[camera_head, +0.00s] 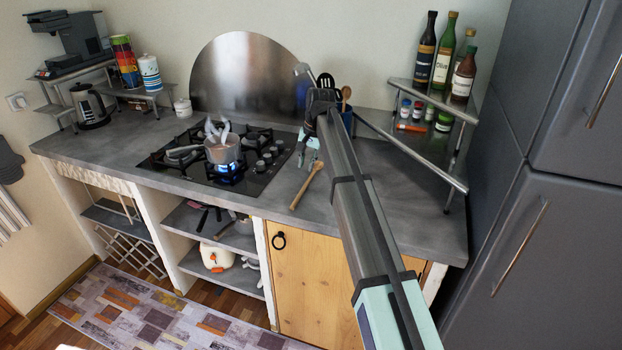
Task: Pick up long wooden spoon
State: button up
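A long wooden spoon (306,188) lies on the grey counter, right of the hob. Its handle points toward the counter's front edge, and its head end lies toward the back near my gripper. My gripper (308,158) points down over the counter, just behind and above the spoon's head end. The fingers are small in view, and I cannot tell how far apart they are. I see nothing held in them. Whether a fingertip touches the spoon is not clear. A second wooden spoon (346,94) stands in a utensil holder behind my arm.
A pot (222,150) sits over a lit blue flame on the hob (195,172). The blue utensil holder (347,121) is partly hidden by my arm. A corner shelf (440,103) with bottles and jars stands right. The counter (405,190) right of my arm is clear.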

jog(key=p, duration=0.2)
send_over(300, 194)
jog(key=d, duration=0.1)
jog(key=f, duration=0.7)
jog(key=shift+s+f, duration=0.25)
jog(key=shift+f, duration=0.15)
jog(key=shift+w+a+f+p, duration=0.1)
jog(key=shift+a+f+p, duration=0.15)
jog(key=shift+f+p, duration=0.75)
jog(key=shift+a+f+p, duration=0.2)
jog(key=shift+f+p, duration=0.1)
jog(key=shift+f, duration=1.25)
grip_shut()
